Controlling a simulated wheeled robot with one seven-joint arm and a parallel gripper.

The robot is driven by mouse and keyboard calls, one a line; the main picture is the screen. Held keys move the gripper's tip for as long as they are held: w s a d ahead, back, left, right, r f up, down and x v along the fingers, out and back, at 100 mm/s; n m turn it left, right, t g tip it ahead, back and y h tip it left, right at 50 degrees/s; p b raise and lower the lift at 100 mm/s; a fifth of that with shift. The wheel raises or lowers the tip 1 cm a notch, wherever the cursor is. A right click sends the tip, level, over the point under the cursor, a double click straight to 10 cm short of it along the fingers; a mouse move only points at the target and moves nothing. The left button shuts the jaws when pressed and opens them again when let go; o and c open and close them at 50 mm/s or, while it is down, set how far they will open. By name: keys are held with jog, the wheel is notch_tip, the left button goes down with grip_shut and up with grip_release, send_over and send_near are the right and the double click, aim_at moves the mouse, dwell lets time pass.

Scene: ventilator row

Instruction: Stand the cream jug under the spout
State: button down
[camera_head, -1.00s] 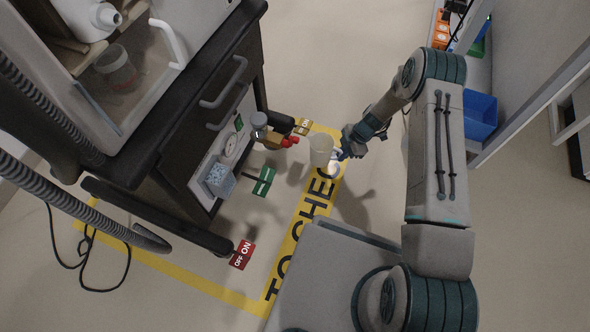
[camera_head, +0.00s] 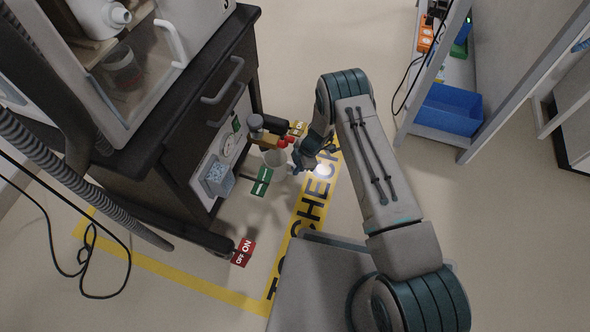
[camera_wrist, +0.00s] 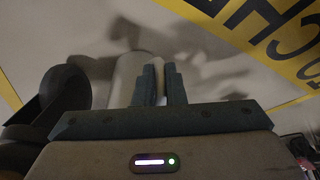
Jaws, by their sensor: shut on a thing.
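The cream jug (camera_head: 275,159) is held off the floor at the cart's front, and it also shows in the wrist view (camera_wrist: 124,76). My gripper (camera_head: 294,165) is shut on the jug from its right side; its two fingers (camera_wrist: 161,86) meet the jug's near side in the wrist view. The spout (camera_head: 268,139), a brass-coloured fitting with red parts at its end, sticks out of the cart front. In the head view it lies just above the jug's rim. I cannot tell whether the jug is directly under it or touches it.
The dark cart (camera_head: 205,115) has a round gauge (camera_head: 229,146) and a small box with blue grains (camera_head: 217,178) on its front. Green (camera_head: 262,182) and red (camera_head: 243,252) labels stand out nearby. A blue bin (camera_head: 450,109) sits right. Open floor lies between.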

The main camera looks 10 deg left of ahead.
jog(key=shift+w+d, duration=0.1)
jog(key=shift+f, duration=0.1)
jog(key=c, duration=1.5)
grip_release()
jog(key=p+v, duration=0.4)
jog(key=v, duration=0.8)
jog(key=shift+r+p, duration=0.2)
jog(key=shift+p, duration=0.2)
jog(key=s+d+r+m+t, duration=0.1)
jog(key=d+r+m, duration=0.3)
jog(key=r, duration=0.6)
jog(key=s+d+r+m+h, duration=0.1)
jog(key=s+d+r+m, duration=0.2)
jog(key=r, duration=0.7)
jog(key=d+r+m+t, duration=0.1)
jog(key=d+r+m, duration=0.35)
jog(key=r, duration=0.45)
jog(key=s+d+r+m+h, duration=0.1)
jog(key=s+d+r+m, duration=0.3)
jog(key=s, duration=0.2)
jog(key=s+d+r+m+t+h, duration=0.1)
jog(key=s+d+r+m, duration=0.3)
jog(key=s, duration=0.3)
jog(key=s+d+r+m+h, duration=0.1)
jog(key=s+d+r+m, duration=0.3)
jog(key=s, duration=0.3)
jog(key=shift+d+r, duration=0.2)
jog(key=shift+d, duration=0.2)
